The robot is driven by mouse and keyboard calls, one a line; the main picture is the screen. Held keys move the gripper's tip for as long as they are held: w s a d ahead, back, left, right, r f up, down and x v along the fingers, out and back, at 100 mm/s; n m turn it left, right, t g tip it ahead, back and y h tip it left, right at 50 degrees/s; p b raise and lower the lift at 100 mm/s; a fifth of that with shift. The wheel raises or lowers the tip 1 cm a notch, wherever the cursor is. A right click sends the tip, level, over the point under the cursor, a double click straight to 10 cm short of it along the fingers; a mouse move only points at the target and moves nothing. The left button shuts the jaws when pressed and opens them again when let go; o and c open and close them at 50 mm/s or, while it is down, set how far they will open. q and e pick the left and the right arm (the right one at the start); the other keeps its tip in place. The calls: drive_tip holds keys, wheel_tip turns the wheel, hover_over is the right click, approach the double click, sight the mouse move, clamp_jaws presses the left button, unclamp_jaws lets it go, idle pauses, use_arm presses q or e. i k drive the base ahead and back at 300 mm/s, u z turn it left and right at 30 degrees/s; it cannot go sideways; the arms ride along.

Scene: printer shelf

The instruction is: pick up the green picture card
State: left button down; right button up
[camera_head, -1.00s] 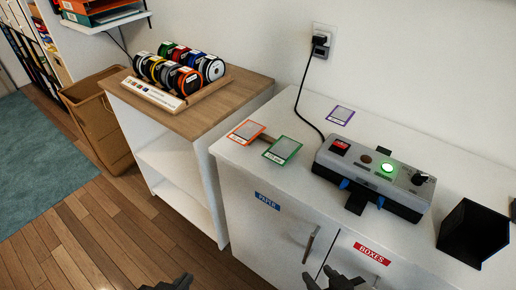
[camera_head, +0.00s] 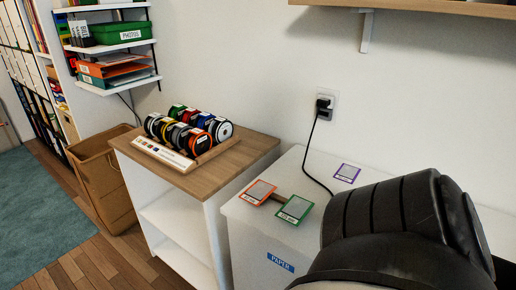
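The green picture card (camera_head: 295,209) has a green border around a grey picture. It lies on the white cabinet top (camera_head: 243,214), to the right of an orange card (camera_head: 258,192), with a small brown piece between them. A purple card (camera_head: 347,173) lies farther back near the wall. A large dark part of my arm fills the lower right, close to the camera, and hides the printer device and much of the cabinet. Neither gripper's fingers show.
A wooden-topped unit (camera_head: 236,158) with a rack of spools (camera_head: 188,132) stands left of the cabinet. A black cable runs from the wall outlet (camera_head: 326,103) down behind the cards. A cardboard bin (camera_head: 101,181) and wall shelves (camera_head: 118,87) are farther left.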

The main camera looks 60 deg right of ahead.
sight(293, 212)
drive_tip(key=i, duration=2.15)
drive_tip(key=z, duration=3.85)
